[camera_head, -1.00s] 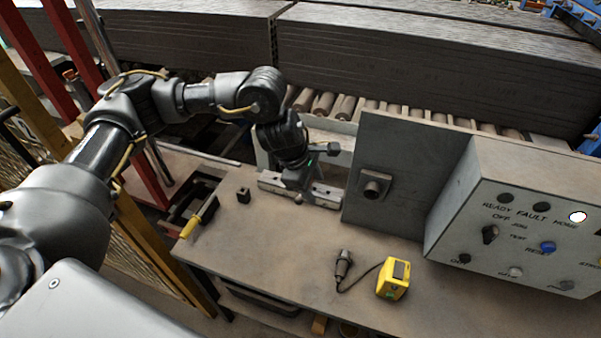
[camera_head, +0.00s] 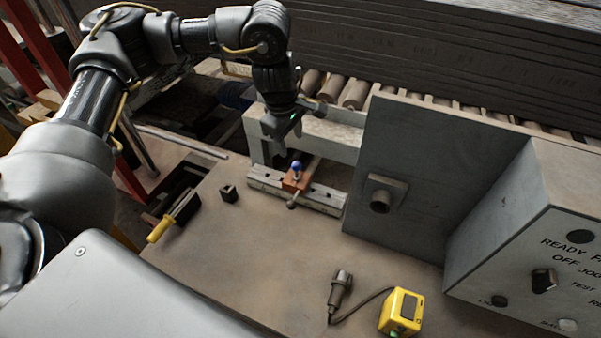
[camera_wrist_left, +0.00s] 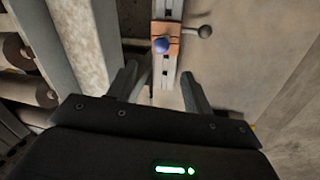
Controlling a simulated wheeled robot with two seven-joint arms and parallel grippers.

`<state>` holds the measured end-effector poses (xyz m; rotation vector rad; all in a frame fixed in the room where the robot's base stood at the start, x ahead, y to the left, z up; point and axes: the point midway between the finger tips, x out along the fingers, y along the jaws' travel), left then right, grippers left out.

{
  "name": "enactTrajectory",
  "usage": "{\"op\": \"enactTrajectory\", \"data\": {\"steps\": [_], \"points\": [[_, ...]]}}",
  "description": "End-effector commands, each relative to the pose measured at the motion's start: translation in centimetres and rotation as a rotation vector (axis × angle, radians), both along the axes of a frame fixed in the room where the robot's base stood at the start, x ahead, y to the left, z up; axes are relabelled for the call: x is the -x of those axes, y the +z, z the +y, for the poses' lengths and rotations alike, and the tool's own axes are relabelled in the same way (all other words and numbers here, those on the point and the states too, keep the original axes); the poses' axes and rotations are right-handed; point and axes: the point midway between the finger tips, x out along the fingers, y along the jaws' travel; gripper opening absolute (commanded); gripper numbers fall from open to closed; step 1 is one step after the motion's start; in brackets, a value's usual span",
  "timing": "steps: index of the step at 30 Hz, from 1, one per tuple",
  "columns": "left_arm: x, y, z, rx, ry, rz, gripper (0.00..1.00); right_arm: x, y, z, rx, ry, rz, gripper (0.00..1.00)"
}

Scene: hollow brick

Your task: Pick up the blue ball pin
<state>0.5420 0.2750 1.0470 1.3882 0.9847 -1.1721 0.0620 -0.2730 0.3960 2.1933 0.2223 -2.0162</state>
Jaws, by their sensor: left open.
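The blue ball pin (camera_head: 297,168) stands upright in an orange-brown block (camera_head: 296,181) on a pale metal rail fixture (camera_head: 322,197). In the left wrist view the blue ball (camera_wrist_left: 161,45) sits on the orange block, beyond the fingertips. My left gripper (camera_head: 288,142) hangs above and behind the pin in the head view, apart from it. In the left wrist view its two fingers (camera_wrist_left: 158,80) are spread with nothing between them. My right gripper is not seen in either view.
A grey upright panel (camera_head: 420,160) with a socket stands right of the fixture, beside a control box (camera_head: 540,250). A yellow device (camera_head: 401,312) with a corded probe (camera_head: 340,290), a small dark block (camera_head: 228,193) and a yellow-handled tool (camera_head: 165,226) lie on the table. Its middle is clear.

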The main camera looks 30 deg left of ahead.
Motion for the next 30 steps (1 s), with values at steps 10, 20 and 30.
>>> {"op": "enactTrajectory", "data": {"steps": [10,20,30], "points": [[0.0,-2.2,0.4,0.002,0.011,0.004,0.51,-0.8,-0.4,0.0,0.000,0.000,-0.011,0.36],[-0.8,-6.0,0.1,0.001,0.007,0.001,0.51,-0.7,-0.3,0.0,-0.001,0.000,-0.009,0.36],[-0.9,-8.1,-0.5,0.003,0.006,0.005,0.51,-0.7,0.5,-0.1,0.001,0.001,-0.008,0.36]]}}
